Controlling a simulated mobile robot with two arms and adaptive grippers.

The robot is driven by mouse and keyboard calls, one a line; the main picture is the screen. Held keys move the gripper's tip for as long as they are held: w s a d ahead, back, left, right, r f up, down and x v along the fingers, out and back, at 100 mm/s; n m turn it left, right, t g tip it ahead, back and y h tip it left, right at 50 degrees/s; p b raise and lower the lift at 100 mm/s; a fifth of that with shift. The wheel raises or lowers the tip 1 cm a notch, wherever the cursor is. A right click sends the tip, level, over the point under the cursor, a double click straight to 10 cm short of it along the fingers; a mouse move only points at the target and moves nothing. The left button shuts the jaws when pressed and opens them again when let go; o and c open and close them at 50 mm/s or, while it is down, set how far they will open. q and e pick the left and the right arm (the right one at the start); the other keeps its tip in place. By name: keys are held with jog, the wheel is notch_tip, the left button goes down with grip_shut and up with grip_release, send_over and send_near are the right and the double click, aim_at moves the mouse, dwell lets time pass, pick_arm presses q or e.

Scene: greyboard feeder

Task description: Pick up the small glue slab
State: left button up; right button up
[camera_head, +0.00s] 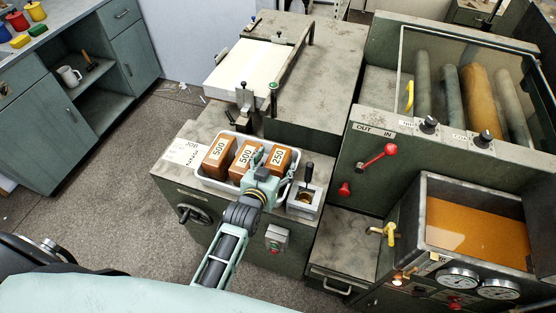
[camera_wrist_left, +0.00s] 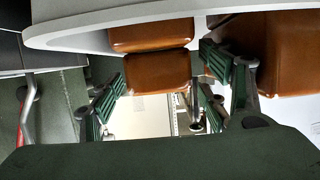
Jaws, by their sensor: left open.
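The small glue slab (camera_head: 279,156) is orange-brown with a white "250" label. It lies at the right end of a white tray (camera_head: 217,185), beside two larger slabs marked "500", the middle one (camera_head: 244,156) and the left one (camera_head: 218,153). My left gripper (camera_head: 264,160) is over the tray, in front of the small slab and partly hiding it. In the left wrist view its green-padded fingers (camera_wrist_left: 170,95) are apart, with a narrow brown slab (camera_wrist_left: 157,72) between them in the picture. I cannot tell whether they touch it. My right gripper is not in view.
A larger brown slab (camera_wrist_left: 280,45) is close to one finger in the left wrist view. A small metal box with a black lever (camera_head: 305,198) stands right of the tray. A red-knobbed lever (camera_head: 375,161) sticks out from the roller machine at right.

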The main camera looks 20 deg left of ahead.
aim_at(278, 164)
pick_arm(q)
jog(key=shift+x, duration=1.55)
jog(key=shift+r, duration=0.1)
jog(key=c, duration=1.5)
